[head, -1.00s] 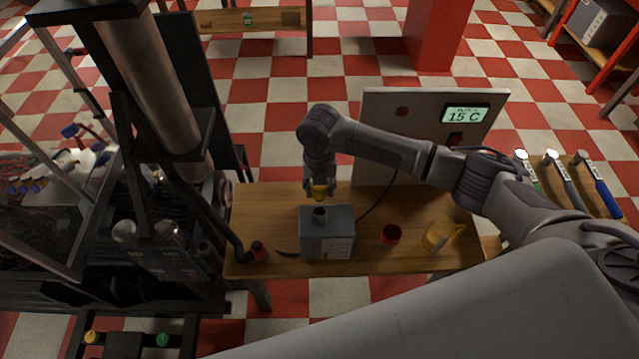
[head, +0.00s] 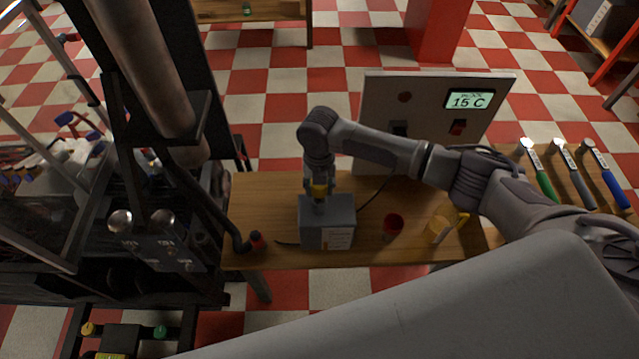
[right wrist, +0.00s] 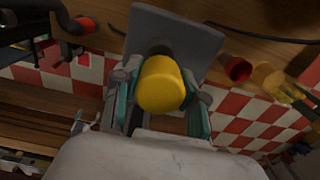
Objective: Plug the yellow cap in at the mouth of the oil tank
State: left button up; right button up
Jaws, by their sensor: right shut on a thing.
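The oil tank (head: 327,236) is a grey box with a pale label, standing on the wooden bench. Its short neck and mouth are on top, mostly covered by the cap in the head view. The yellow cap (head: 319,190) is held by my right gripper (head: 318,182), just above the mouth. In the right wrist view the yellow cap (right wrist: 162,84) sits between the fingers of my right gripper (right wrist: 162,95). The dark neck of the tank (right wrist: 158,47) shows just beyond it. I cannot tell whether cap and mouth touch. My left gripper is not in view.
A red cup (head: 393,225) and a yellow transparent jug (head: 442,229) stand right of the tank. A panel (head: 430,110) reading 15 C stands behind. A black hose with a red end (head: 257,241) lies left. Hammers (head: 562,175) lie at the far right.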

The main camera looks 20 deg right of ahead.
aim_at(319, 194)
jog(key=shift+f, duration=0.15)
dwell(0.6)
jog(key=shift+f, duration=0.25)
dwell(0.3)
jog(key=shift+f+b, duration=0.8)
jog(key=shift+f, duration=0.6)
jog(key=shift+r, duration=0.15)
jog(key=shift+r+p, duration=1.25)
jog(key=shift+f, duration=0.3)
